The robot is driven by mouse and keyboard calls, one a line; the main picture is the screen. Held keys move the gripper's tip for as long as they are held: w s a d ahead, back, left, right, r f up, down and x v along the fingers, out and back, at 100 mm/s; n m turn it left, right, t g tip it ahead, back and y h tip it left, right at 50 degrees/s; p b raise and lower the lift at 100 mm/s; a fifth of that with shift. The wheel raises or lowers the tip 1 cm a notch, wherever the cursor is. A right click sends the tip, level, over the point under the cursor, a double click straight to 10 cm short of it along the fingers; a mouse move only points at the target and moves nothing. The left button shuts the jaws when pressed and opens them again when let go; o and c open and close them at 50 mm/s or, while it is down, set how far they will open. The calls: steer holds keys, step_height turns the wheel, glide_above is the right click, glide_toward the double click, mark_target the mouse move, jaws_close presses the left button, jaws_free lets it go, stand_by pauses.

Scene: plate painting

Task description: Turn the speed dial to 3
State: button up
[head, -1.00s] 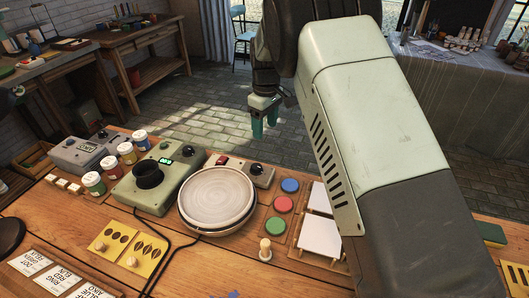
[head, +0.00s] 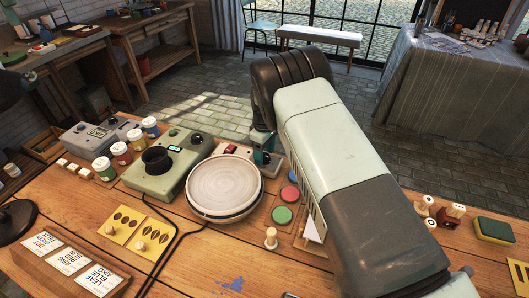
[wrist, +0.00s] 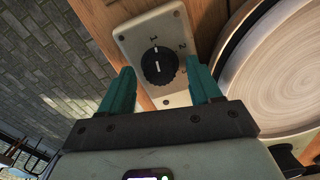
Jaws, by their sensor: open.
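The speed dial (wrist: 159,66) is a round black knob on a pale plate with printed numbers; "1" and "2" show in the wrist view. White marks on the knob line up toward the "1"; I cannot tell for sure which end is the pointer. My gripper (wrist: 160,68) is open, its two teal fingers on either side of the knob in the picture, apart from it as far as I see.
The round wheel (head: 224,186) stands close beside the control box. A green device (head: 168,164) with a black cup is to its left. Red, green and blue discs (head: 282,215) lie to the right. A small wooden-knobbed peg (head: 271,238) stands in front.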

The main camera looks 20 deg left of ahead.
steer(key=shift+f, duration=0.1)
steer(key=shift+c, duration=0.4)
steer(key=c, duration=1)
steer(key=shift+o, duration=0.2)
steer(key=shift+m, duration=0.3)
steer(key=m, duration=1.1)
steer(key=shift+m, duration=0.3)
steer(key=m, duration=0.6)
steer(key=shift+m, duration=0.3)
steer(key=m, duration=0.5)
